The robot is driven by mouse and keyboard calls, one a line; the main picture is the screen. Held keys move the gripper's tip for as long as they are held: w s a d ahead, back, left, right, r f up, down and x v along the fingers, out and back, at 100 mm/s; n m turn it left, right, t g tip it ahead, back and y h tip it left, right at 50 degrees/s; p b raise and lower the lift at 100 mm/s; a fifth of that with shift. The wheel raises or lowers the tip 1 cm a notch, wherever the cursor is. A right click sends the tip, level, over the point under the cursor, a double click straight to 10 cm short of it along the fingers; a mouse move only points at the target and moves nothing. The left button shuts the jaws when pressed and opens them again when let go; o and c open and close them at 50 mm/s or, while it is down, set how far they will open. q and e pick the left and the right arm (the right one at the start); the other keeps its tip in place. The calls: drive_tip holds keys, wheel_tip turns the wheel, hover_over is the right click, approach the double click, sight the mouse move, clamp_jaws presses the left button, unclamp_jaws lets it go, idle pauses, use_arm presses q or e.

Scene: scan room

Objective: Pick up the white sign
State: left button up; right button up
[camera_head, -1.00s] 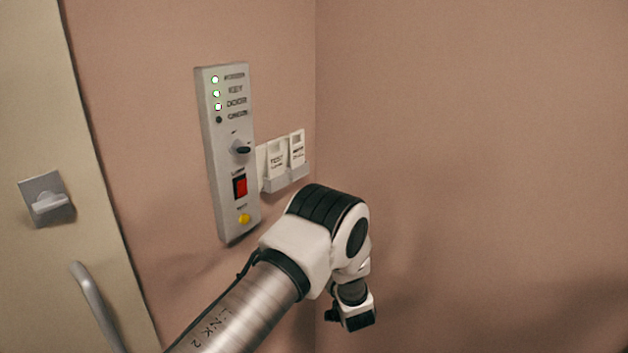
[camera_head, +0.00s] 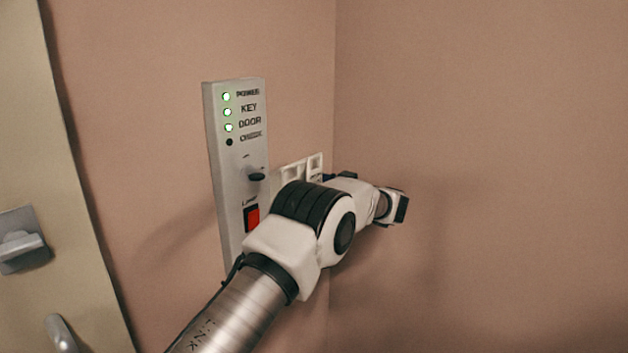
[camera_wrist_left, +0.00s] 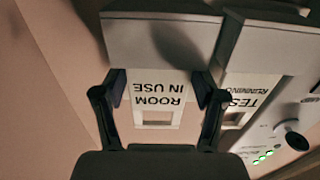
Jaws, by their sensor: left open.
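A white sign reading "ROOM IN USE" (camera_wrist_left: 155,92) shows upside down in the left wrist view, its end inside a grey holder (camera_wrist_left: 160,40). Its top part shows in the head view (camera_head: 316,164). My left gripper (camera_wrist_left: 161,88) is open, with one dark finger on each side of this sign. I cannot tell whether the fingers touch it. A second white sign reading "TEST RUNNING" (camera_wrist_left: 240,95) sits beside it in its own holder (camera_wrist_left: 265,45). In the head view my left arm hides the holders and most of the signs. My right gripper is not in view.
A grey control panel (camera_head: 237,135) with green lights, a knob and a red switch (camera_head: 252,218) is on the wall left of the signs. A door with a handle (camera_head: 22,242) is at far left. The room corner and bare wall (camera_head: 480,150) lie right.

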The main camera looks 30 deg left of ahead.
use_arm(q)
drive_tip(key=shift+w+d+f, duration=0.1)
drive_tip(key=shift+d, duration=0.05)
drive_tip(key=c, duration=0.7)
wheel_tip(320, 180, up, 10)
drive_tip(key=shift+r+b, duration=0.1)
drive_tip(key=shift+b, duration=0.3)
